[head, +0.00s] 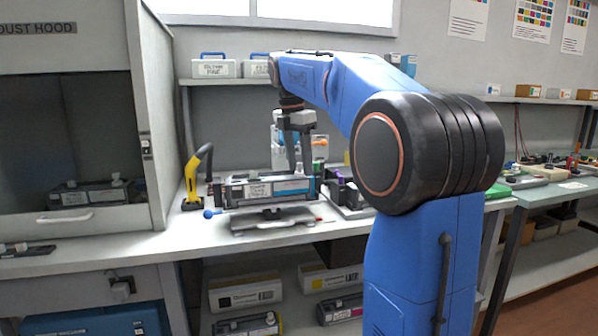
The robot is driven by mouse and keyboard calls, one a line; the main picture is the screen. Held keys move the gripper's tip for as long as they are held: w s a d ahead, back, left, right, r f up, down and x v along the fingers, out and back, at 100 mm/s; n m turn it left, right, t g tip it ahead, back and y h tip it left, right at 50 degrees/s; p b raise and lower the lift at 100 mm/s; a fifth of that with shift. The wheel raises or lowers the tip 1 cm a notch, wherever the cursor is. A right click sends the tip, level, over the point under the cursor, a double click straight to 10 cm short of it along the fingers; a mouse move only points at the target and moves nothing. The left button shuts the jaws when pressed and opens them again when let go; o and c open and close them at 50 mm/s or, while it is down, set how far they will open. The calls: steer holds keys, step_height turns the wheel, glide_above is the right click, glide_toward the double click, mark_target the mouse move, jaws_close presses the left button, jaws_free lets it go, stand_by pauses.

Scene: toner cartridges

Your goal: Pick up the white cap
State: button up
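A black toner cartridge (250,193) with a white and cyan label lies on a stand (275,216) on the bench. My gripper (298,166) points down over the cartridge's right half, its fingertips close to the top. A small pale spot shows by the fingertips, but I cannot tell whether it is a white cap. The finger gap is too small to read. Another dark cartridge (92,192) in the dust hood has a small whitish cap-like piece (116,178) on top.
A yellow tool with a black hose (193,182) stands left of the stand, near a blue knob (209,213). Trays and parts crowd the bench on the right. Boxed cartridges (245,291) sit on the lower shelf. The bench front left of the stand (170,240) is clear.

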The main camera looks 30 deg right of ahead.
steer(key=c, duration=1)
